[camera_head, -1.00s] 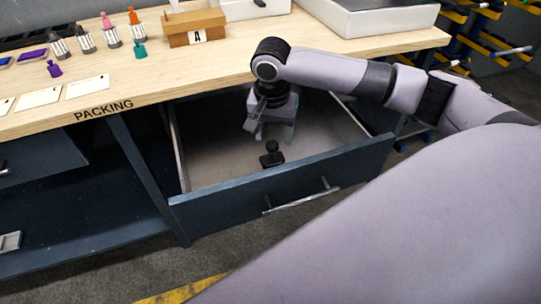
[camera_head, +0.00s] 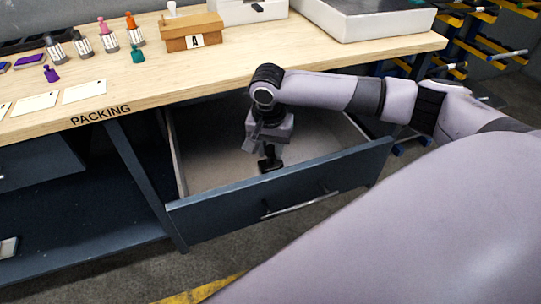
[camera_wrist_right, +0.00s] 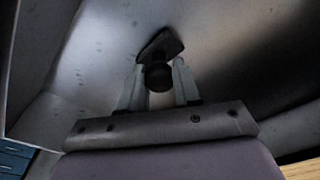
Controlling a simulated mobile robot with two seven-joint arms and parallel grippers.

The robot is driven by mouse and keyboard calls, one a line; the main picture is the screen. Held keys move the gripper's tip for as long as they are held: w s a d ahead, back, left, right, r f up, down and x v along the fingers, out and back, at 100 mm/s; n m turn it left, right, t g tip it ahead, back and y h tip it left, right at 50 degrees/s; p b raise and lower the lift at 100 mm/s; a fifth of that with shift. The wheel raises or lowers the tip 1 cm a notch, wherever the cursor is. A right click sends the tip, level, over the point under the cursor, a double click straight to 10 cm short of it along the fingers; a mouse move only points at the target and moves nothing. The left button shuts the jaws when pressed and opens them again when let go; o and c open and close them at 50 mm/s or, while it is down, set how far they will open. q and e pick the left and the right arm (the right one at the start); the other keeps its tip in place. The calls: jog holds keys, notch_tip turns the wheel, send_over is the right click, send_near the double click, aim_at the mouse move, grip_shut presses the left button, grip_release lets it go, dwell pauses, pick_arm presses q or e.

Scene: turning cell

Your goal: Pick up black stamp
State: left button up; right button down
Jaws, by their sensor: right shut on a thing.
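The black stamp (camera_head: 268,163) stands on the floor of the open drawer (camera_head: 215,172), near its front panel. My right gripper (camera_head: 268,148) reaches down into the drawer over the stamp and is shut on its knob. In the right wrist view the black stamp (camera_wrist_right: 158,72) has its round knob between the two pale fingers of the right gripper (camera_wrist_right: 158,88). Its base shows beyond the fingertips. The gripper hides part of the stamp in the head view. My left gripper is not in view.
The drawer's front panel (camera_head: 290,185) stands close in front of the stamp. The rest of the drawer looks empty.

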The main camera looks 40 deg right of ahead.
aim_at(271, 148)
jog(key=shift+r, duration=0.1)
notch_tip(271, 148, up, 20)
jog(key=p, duration=0.2)
jog(key=c, duration=1.4)
grip_release()
jog(key=c, duration=0.3)
jog(key=shift+o, duration=0.6)
jog(key=shift+c, duration=0.3)
